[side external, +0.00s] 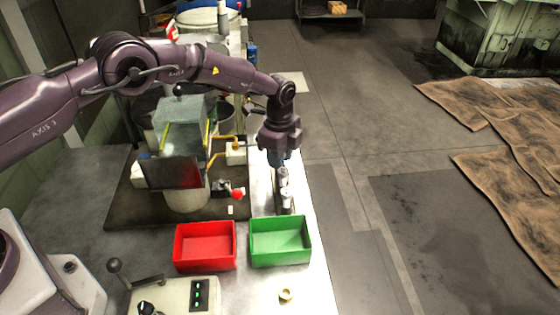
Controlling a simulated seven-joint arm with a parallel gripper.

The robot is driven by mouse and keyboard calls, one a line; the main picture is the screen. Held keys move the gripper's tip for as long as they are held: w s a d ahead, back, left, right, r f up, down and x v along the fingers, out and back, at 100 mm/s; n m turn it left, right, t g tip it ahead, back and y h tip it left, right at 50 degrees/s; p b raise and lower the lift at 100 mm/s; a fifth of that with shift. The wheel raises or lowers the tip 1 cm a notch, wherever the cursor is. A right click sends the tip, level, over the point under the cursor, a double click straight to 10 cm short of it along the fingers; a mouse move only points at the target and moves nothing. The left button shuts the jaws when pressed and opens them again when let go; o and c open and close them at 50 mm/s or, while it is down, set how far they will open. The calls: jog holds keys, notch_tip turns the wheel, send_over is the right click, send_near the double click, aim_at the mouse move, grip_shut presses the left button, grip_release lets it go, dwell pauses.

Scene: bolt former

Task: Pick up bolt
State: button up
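My gripper (281,160) hangs pointing down over the white table strip, behind the green bin. Its fingers are small and dark here, and I cannot tell whether they are open or shut. Grey metal cylindrical pieces (287,199) stand just below it, close to the fingertips. I cannot tell whether one of them is the bolt or whether the gripper touches them. A small pale round piece (286,295) lies on the table in front of the green bin, well away from my gripper; it is too small to identify for certain.
A red bin (206,224) and a green bin (281,222) stand side by side and look empty. The bolt former machine (178,135) stands left of my gripper, with a red knob (238,194) near it. A control box (172,298) with a lever is at the front.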

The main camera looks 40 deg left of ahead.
jog(key=shift+c, duration=1.2)
jog(key=shift+r, duration=0.5)
notch_tip(320, 180, up, 2)
jog(key=shift+r, duration=0.1)
jog(key=s+r, duration=0.4)
jog(key=r, duration=0.1)
jog(key=shift+a+r, duration=0.15)
jog(key=shift+a, duration=0.25)
jog(key=s+r, duration=0.1)
jog(key=s, duration=0.2)
jog(key=s+a+r, duration=0.1)
jog(key=s+r, duration=0.1)
jog(key=s, duration=0.1)
jog(key=s+r, duration=0.1)
jog(key=s, duration=0.3)
jog(key=shift+a+r, duration=0.3)
jog(key=shift+w, duration=0.1)
